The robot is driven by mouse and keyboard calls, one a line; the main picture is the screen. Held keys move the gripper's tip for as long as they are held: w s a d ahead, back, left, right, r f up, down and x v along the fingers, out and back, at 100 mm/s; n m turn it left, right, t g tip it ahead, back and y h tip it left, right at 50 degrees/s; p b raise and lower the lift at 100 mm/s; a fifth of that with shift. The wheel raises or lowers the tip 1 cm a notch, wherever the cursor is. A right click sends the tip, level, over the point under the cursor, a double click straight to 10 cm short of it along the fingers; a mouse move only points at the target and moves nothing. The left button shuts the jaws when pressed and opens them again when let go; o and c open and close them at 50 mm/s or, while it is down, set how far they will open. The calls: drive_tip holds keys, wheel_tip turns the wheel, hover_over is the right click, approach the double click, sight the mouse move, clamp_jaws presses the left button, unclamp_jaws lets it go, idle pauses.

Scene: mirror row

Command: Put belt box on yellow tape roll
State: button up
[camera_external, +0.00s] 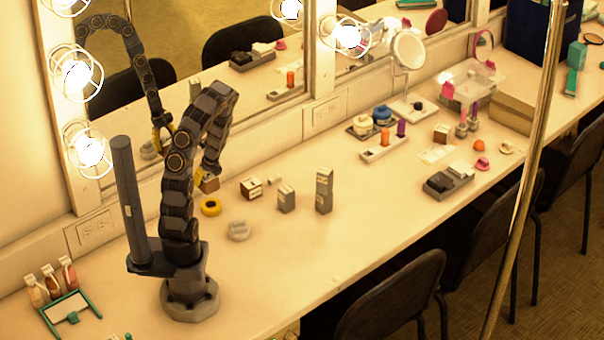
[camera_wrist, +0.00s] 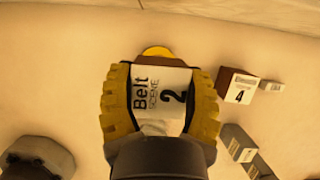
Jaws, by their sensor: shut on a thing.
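My gripper (camera_wrist: 160,105) is shut on the belt box (camera_wrist: 160,88), with one yellow finger on each side of it. The box has a white face with "Belt", "Scene" and a large 2, and brown sides. In the external view the box (camera_external: 210,184) shows partly behind my arm, seemingly above the counter. The yellow tape roll (camera_external: 210,207) lies flat on the counter just below the box in that picture. In the wrist view only a yellow edge of the roll (camera_wrist: 156,51) shows past the box's far side; the rest is hidden. I cannot tell if they touch.
A brown box marked 4 (camera_wrist: 237,88) stands to the right, also in the external view (camera_external: 250,187). Grey boxes (camera_external: 286,198) (camera_external: 324,190) stand farther right. A grey roll-like thing (camera_external: 238,230) lies in front of the tape roll.

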sight(209, 203)
drive_tip(key=shift+f, duration=2.95)
drive_tip(key=o, duration=1.1)
drive_tip(key=shift+f, duration=0.15)
